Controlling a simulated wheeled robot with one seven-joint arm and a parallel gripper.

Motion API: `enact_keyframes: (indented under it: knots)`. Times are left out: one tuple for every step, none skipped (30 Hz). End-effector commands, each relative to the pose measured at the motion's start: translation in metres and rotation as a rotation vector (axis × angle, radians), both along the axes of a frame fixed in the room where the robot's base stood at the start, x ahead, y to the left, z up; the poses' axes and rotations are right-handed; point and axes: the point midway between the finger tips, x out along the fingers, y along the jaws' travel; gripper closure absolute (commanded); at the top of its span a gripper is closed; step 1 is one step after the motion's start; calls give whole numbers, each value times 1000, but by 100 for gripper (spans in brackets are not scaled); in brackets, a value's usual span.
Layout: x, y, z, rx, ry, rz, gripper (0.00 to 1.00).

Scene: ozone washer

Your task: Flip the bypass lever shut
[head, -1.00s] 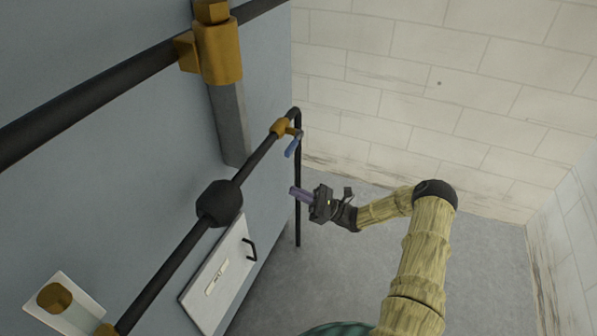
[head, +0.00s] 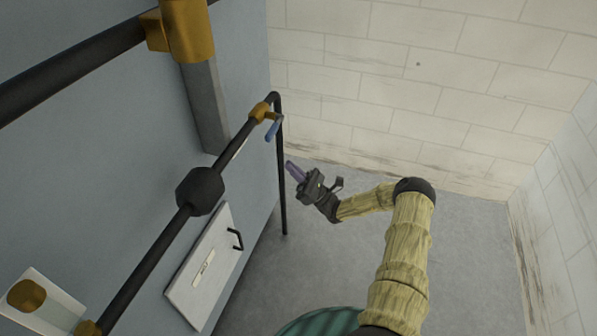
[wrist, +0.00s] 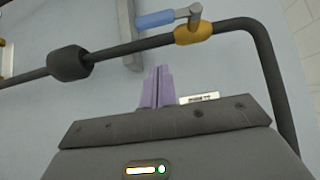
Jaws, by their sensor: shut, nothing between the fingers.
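The bypass lever, with a blue grip (head: 273,130), sits on a brass valve (head: 260,112) near the bent end of the black pipe. In the wrist view the blue grip (wrist: 155,20) points left from a grey arm at the brass valve body (wrist: 193,32). My gripper (head: 290,166) has purple fingers, shut and empty, below and a little right of the lever in the head view. In the wrist view the fingertips (wrist: 157,70) are together below the pipe, and they appear apart from the lever.
The black pipe (head: 150,258) runs along the blue-grey panel through a dark bulge (head: 200,190) and bends down at its end. A white hatch with a black handle (head: 202,268) is below. Another brass fitting (head: 188,30) is above.

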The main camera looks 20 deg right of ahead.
Motion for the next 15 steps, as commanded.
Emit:
enact_keyframes:
  knots:
    - [4, 5, 8, -2, -2, 1, 100]
    - [6, 8, 12, -2, -2, 1, 100]
    - [9, 12, 16, -2, -2, 0, 100]
    - [11, 15, 20, -2, -2, 0, 100]
    - [13, 17, 24, -3, -2, -1, 100]
    - [16, 21, 29, -2, -2, -1, 100]
    - [18, 24, 33, -2, -2, -1, 100]
    - [21, 27, 37, -2, -3, -1, 100]
    - [24, 31, 42, -2, -3, -2, 100]
    - [25, 34, 45, -2, -3, -2, 100]
    - [25, 33, 52, -2, -3, -3, 100]
    - [25, 32, 59, -3, -3, -4, 100]
    - [25, 32, 63, -3, -2, -4, 100]
    - [25, 32, 67, -3, -3, -3, 100]
    - [25, 32, 71, -3, -2, -4, 100]
